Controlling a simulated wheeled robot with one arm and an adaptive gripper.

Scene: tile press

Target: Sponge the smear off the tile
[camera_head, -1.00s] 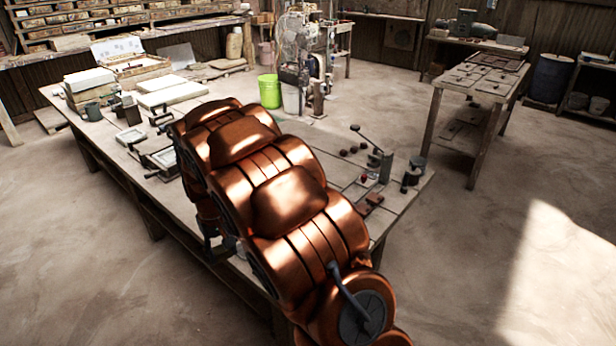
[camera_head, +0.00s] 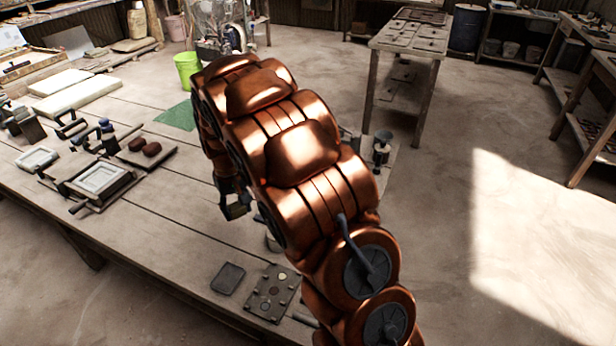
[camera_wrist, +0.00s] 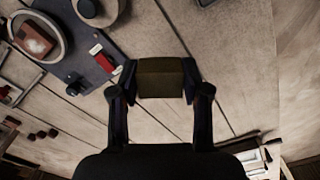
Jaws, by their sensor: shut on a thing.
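My gripper (camera_wrist: 160,82) is shut on a brown-yellow block, the sponge (camera_wrist: 161,72), held between both fingertips above the bench in the wrist view. In the head view my gripper (camera_head: 236,205) shows partly beside my copper arm, and I cannot make out the sponge there. A reddish-brown square (camera_wrist: 35,40) with a pale patch lies inside a rounded rim at the upper left of the wrist view. It may be the tile, but I cannot tell. A pale framed tile (camera_head: 100,178) sits in a press-like holder on the bench, with no clear smear.
The wooden bench (camera_head: 150,225) has bare planks in the middle. A dark plate (camera_head: 228,278) and a board with round spots (camera_head: 273,291) lie near its front edge. Two brown lumps (camera_head: 145,146) and a green mat (camera_head: 178,116) are farther back. My arm hides the bench's right part.

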